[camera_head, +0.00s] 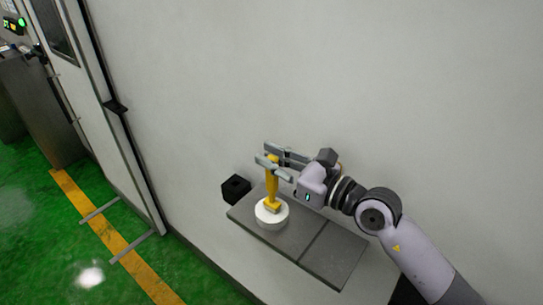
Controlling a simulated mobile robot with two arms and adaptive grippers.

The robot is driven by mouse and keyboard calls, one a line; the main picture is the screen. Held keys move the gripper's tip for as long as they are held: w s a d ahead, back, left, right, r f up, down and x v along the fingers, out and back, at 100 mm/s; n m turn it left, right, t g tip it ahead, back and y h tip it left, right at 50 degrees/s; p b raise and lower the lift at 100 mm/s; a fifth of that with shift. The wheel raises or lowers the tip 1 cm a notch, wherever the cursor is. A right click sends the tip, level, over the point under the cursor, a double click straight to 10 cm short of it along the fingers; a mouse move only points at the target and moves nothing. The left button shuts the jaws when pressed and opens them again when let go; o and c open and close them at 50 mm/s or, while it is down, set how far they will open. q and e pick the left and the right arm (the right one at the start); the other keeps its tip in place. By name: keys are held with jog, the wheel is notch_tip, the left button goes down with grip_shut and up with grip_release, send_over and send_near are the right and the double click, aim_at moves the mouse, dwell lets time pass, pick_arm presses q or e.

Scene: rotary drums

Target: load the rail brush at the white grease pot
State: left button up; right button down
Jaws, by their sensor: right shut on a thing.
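The rail brush (271,188) is yellow and stands upright with its lower end at the top of the white grease pot (271,217). Whether the bristles touch the grease cannot be told. The pot is a low white round tub on a grey shelf (310,254) by the wall. My right gripper (272,164) comes in from the right above the pot and is shut on the upper part of the brush. My left gripper is not in view.
A small black open box (236,188) is at the shelf's back left corner. The right half of the shelf is bare. A light wall stands behind. A door frame (125,120) and green floor with a yellow line (113,241) are at the left.

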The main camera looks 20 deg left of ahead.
jog(key=shift+r+p, duration=2.7)
jog(key=shift+r, duration=0.7)
jog(key=shift+f, duration=0.1)
